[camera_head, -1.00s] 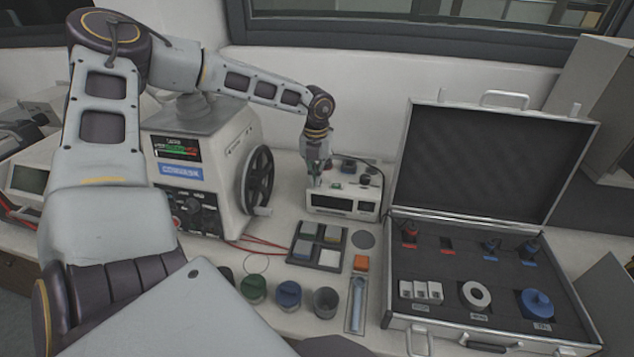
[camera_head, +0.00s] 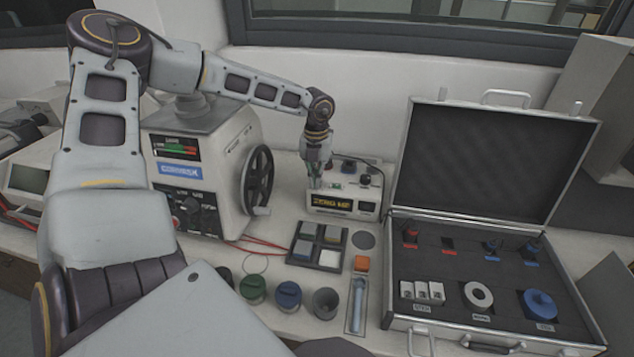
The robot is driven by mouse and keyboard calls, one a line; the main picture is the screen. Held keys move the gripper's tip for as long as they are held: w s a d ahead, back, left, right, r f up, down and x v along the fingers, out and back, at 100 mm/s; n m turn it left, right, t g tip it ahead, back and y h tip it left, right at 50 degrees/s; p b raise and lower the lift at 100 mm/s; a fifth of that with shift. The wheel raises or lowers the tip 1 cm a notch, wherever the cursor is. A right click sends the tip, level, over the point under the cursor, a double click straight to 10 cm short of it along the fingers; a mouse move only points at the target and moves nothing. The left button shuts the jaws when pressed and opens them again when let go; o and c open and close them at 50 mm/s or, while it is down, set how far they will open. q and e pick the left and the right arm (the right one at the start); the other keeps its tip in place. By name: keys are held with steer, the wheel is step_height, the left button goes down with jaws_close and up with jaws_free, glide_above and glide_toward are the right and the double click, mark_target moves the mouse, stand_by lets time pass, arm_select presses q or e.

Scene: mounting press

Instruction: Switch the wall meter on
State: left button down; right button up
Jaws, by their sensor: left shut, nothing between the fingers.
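The meter (camera_head: 345,202) is a small cream box at the back of the bench, against the wall. Its left front display is lit with yellow characters too small to read; the panel to its right is dark. Small knobs or switches show on its top. My left gripper (camera_head: 314,183) is shut and empty, pointing down at the left part of the meter's top. It hides that part, and I cannot tell whether the fingertips touch it. My right gripper is not in view.
A mounting press (camera_head: 205,175) with a black handwheel stands left of the meter. An open case (camera_head: 465,225) with foam-set parts lies to the right. A tray (camera_head: 318,244) of square samples, several cups (camera_head: 288,294) and a blue tool (camera_head: 357,300) lie in front.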

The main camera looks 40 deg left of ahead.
arm_select(q)
steer(key=shift+s+f, duration=0.1)
steer(key=shift+f, duration=0.05)
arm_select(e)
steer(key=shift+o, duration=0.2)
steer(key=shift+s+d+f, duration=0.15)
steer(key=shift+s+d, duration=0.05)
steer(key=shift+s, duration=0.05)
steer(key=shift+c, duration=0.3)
arm_select(q)
steer(key=shift+r+p, duration=0.4)
steer(key=shift+r, duration=1.25)
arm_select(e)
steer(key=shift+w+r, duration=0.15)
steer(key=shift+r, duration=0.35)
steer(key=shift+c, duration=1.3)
arm_select(q)
steer(key=shift+r+p, duration=0.55)
steer(key=shift+r, duration=1.35)
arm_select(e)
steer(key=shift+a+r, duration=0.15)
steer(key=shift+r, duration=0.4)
arm_select(q)
step_height(320, 180, up, 9)
steer(key=p, duration=0.9)
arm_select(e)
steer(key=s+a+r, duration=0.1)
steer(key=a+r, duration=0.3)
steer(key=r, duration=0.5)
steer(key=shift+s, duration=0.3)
